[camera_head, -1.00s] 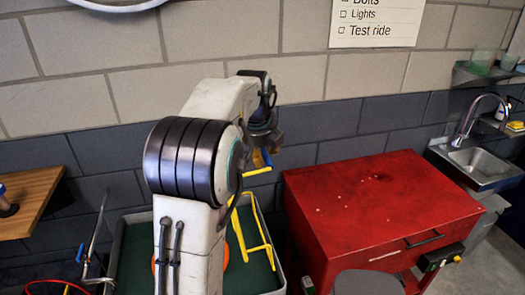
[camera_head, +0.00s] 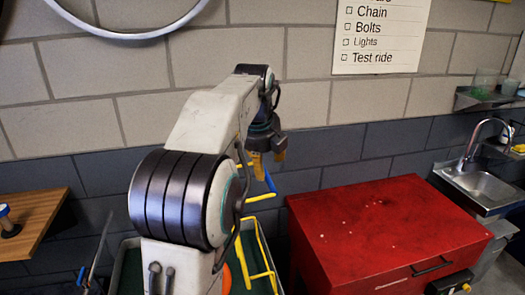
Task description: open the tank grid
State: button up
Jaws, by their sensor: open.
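The yellow wire grid (camera_head: 270,272) shows at the tank (camera_head: 130,243), which has a grey rim and a dark green inside. Part of the grid stands up at a slant, with a yellow bar (camera_head: 262,197) sticking out near its top and a blue tip (camera_head: 270,181) beside it. My gripper (camera_head: 267,162) is open and points down, with yellowish fingertips just above the blue tip. It appears empty and apart from the grid, though depth is hard to judge. My arm hides much of the tank and the grid's left side.
A red chest (camera_head: 385,225) stands close on the right, with a sink (camera_head: 480,185) beyond it. A wooden bench top (camera_head: 35,215) is at the left. The tiled wall is close behind, with a checklist (camera_head: 378,38) and a wheel rim (camera_head: 130,36).

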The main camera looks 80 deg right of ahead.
jog(key=shift+v, duration=2.3)
